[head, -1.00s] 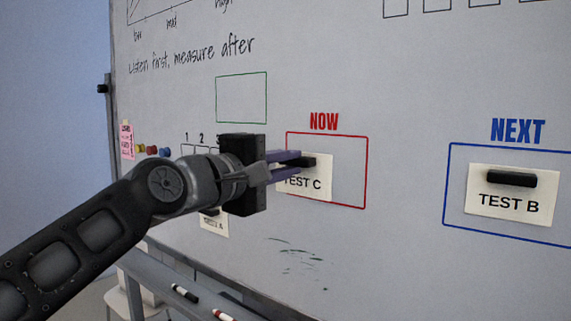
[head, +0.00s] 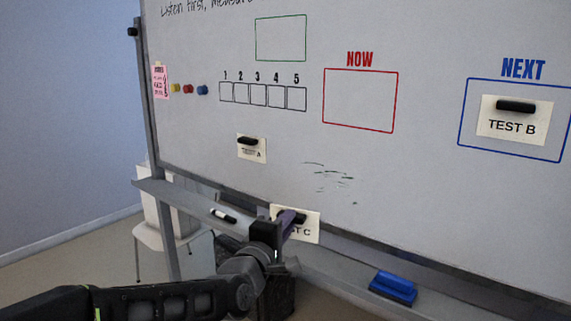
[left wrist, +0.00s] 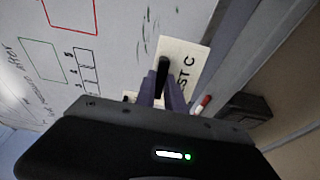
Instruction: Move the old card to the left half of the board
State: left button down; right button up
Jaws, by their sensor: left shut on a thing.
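The TEST C card (head: 308,232), cream with a black handle, is at the bottom edge of the whiteboard (head: 420,190), just above the tray. My left gripper (head: 290,217) is shut on its handle; fingers and handle also show in the left wrist view (left wrist: 163,88). The fingers cover part of the card's lettering. I cannot tell whether the card touches the board. The red NOW frame (head: 360,100) is empty. The TEST A card (head: 252,150) is on the board's left part, below the numbered boxes. My right gripper is not in view.
The TEST B card (head: 513,120) sits in the blue NEXT frame. Several small magnets (head: 188,89) are at the left edge. The tray (head: 180,190) holds a marker (head: 223,216) and a blue eraser (head: 393,287). Bare board lies around TEST A.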

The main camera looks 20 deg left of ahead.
pick_arm(q)
notch_tip(320, 180, down, 25)
jog(key=s+a+n+y, duration=0.1)
jog(key=s, duration=0.1)
jog(key=shift+s+y, duration=0.2)
jog(key=shift+y, duration=0.2)
jog(key=shift+a+r, duration=0.1)
